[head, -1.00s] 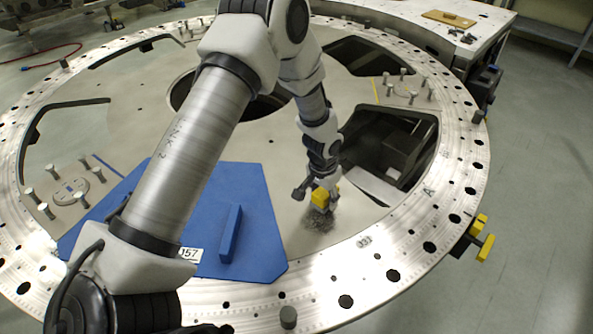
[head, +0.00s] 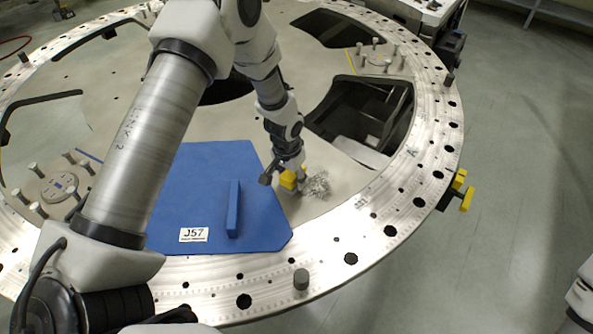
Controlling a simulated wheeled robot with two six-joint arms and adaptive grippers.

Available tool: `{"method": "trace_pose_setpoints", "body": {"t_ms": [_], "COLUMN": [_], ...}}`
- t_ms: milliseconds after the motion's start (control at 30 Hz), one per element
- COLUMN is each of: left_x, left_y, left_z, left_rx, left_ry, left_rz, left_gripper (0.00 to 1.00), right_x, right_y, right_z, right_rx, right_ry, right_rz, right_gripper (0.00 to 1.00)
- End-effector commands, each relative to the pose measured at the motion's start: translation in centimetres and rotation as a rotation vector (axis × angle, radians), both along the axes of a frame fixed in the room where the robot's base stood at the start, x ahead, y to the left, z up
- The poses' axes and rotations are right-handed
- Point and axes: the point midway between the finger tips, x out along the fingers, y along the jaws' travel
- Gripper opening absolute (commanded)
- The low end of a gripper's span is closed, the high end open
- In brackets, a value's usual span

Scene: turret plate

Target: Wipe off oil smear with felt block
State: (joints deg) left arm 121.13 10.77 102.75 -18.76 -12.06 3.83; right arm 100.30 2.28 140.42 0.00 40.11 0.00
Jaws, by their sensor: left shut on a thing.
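My left gripper (head: 290,170) reaches down to the turret plate (head: 345,180) near its front right opening. The block is low, at or just above the plate; contact is hard to make out. The oil smear (head: 317,187) is a grey, streaky patch on the plate, just right of the block. Part of the smear's left edge may be hidden by the gripper. My right gripper is not in view.
A blue panel (head: 205,190) with an upright blue bar (head: 233,208) and a J57 label lies left of the block. A dark opening (head: 375,110) lies behind the smear. A short grey peg (head: 301,279) stands on the front rim. Yellow clamps (head: 466,198) stick out at right.

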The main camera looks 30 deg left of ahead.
Motion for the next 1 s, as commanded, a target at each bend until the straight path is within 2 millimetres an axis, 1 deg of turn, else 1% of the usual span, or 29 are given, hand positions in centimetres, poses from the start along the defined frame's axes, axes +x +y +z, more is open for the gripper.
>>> {"method": "trace_pose_setpoints", "body": {"t_ms": [33, 600, 733, 1000], "left_x": [0.1, 0.2, 0.2, 0.2], "left_y": [0.0, -0.5, -0.5, -0.5], "left_z": [1.3, 6.3, 6.7, 6.7], "left_rx": [0.001, 0.001, 0.001, 0.001], "left_ry": [-0.004, -0.004, -0.004, -0.004], "left_rz": [0.0, 0.0, 0.0, 0.0], "left_gripper": [0.24, 0.24, 0.24, 0.24], "right_x": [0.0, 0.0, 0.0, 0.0], "right_y": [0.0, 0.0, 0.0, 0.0], "right_z": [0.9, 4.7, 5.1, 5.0], "right_rx": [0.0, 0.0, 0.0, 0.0], "right_ry": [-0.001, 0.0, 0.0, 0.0], "right_rz": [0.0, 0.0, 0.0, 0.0], "right_gripper": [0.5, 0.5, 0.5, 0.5]}}
